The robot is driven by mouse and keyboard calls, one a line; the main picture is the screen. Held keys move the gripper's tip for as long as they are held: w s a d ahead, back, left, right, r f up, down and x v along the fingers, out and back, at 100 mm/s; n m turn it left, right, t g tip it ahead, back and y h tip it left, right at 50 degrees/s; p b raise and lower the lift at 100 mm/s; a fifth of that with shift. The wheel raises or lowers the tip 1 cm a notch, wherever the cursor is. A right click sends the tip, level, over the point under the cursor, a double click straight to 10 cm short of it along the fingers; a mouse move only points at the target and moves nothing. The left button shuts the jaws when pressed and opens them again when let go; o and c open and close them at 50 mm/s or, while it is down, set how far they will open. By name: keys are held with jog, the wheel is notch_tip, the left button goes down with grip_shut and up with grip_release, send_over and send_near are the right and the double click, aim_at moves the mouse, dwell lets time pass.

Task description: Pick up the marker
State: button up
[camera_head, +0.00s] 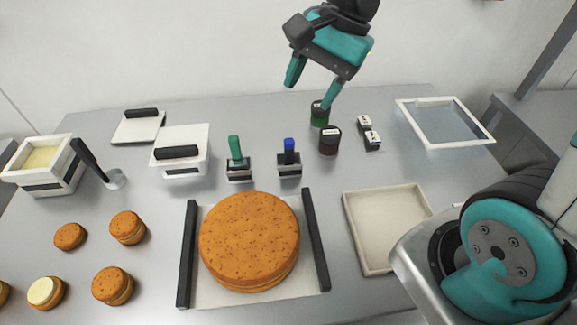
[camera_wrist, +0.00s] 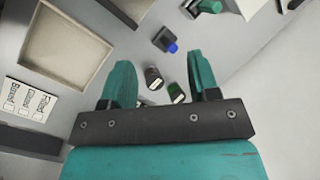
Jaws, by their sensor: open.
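No single thing is clearly a marker. The likeliest are two upright pieces in small dark-and-white bases: a green-topped one (camera_head: 235,150) and a blue-topped one (camera_head: 289,152). In the wrist view the blue-topped piece (camera_wrist: 166,40) is beyond the fingertips, and the green-topped piece (camera_wrist: 208,6) is at the top edge. My gripper (camera_head: 312,86) is open and empty, above the back of the table. Two small round jars, one green-banded (camera_head: 319,115) and one dark brown (camera_head: 330,141), are near and below its right finger. In the wrist view the jars show between the fingers (camera_wrist: 160,72).
Two small labelled blocks (camera_head: 369,131) are right of the jars. An empty beige tray (camera_head: 385,225) and a glassy tray (camera_head: 445,122) are at right. A large round cake (camera_head: 250,240) lies on a black-handled tray (camera_head: 187,255). White containers (camera_head: 45,165) and small rounds (camera_head: 127,228) fill the left.

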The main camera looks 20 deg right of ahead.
aim_at(290, 140)
jog(key=w+d+f+m+b, duration=0.2)
jog(key=w+d+f+m, duration=0.45)
jog(key=m, duration=0.45)
jog(key=shift+t, duration=0.3)
jog(key=x, duration=0.7)
jog(key=a+p+x, duration=0.1)
jog(key=x, duration=0.3)
jog(key=shift+w+a+f, duration=0.1)
jog(key=shift+w+f, duration=0.05)
jog(key=shift+w, duration=0.2)
jog(key=shift+p+x, duration=0.7)
jog(key=shift+x, duration=1.85)
jog(key=shift+w, duration=0.1)
jog(key=c, duration=1)
